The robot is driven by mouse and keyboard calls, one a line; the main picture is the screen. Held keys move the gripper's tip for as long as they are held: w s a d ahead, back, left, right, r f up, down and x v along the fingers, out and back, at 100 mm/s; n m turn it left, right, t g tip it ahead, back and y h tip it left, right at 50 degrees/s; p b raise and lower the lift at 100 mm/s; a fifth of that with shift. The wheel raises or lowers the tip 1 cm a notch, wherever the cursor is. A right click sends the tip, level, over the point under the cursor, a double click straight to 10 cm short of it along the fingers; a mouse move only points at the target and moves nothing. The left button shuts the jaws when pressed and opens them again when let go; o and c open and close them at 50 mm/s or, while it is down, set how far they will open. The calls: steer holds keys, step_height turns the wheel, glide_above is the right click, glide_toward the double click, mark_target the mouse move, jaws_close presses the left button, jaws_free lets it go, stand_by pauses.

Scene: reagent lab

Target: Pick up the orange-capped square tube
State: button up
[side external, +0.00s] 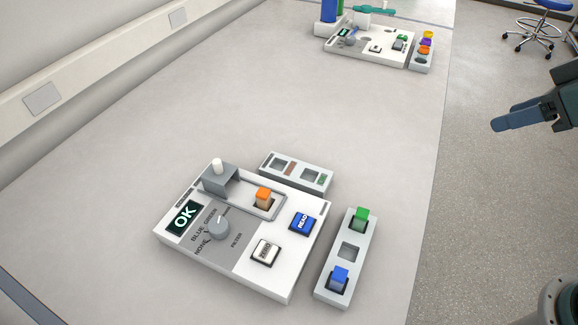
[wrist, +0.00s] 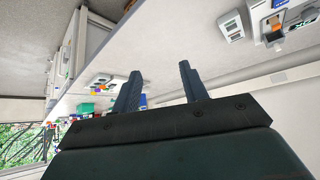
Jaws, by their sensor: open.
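The orange-capped square tube (side external: 263,196) stands upright in the sample well of a white photometer (side external: 280,282) in the side view. Its cap shows above the well; its lower body is hidden. In the wrist view, a small orange spot on a white device at the top right looks like this cap (wrist: 276,20). My gripper (side external: 499,123) is at the right edge of the side view, well apart from the tube and beyond the bench edge. In the wrist view its two fingers (wrist: 160,78) are spread with nothing between them.
A rack (side external: 350,251) right of the photometer holds a green-capped tube (side external: 361,217) and a blue-capped tube (side external: 339,277), with an empty slot between. Another rack (side external: 268,157) lies behind. A second device (side external: 385,50) stands at the far end. The bench between is clear.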

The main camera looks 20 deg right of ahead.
steer(key=w+a+f+n+t+y, duration=0.1)
steer(key=w+a+f+n+y, duration=0.15)
steer(key=w+a, duration=0.5)
steer(key=n+y, duration=0.4)
steer(key=y, duration=0.1)
glide_toward(263, 192)
steer(key=shift+w+d+f+t, duration=0.15)
steer(key=shift+d+f+t, duration=0.15)
steer(key=shift+d, duration=0.2)
steer(key=shift+s+a+f+n+y, duration=0.15)
steer(key=shift+s+a+n+y, duration=0.1)
steer(key=shift+a+y, duration=0.2)
steer(key=shift+w+a+f, duration=0.2)
steer(key=shift+w+a, duration=0.2)
steer(key=shift+w, duration=0.05)
steer(key=shift+x, duration=3.1)
steer(key=shift+c, duration=0.2)
jaws_close()
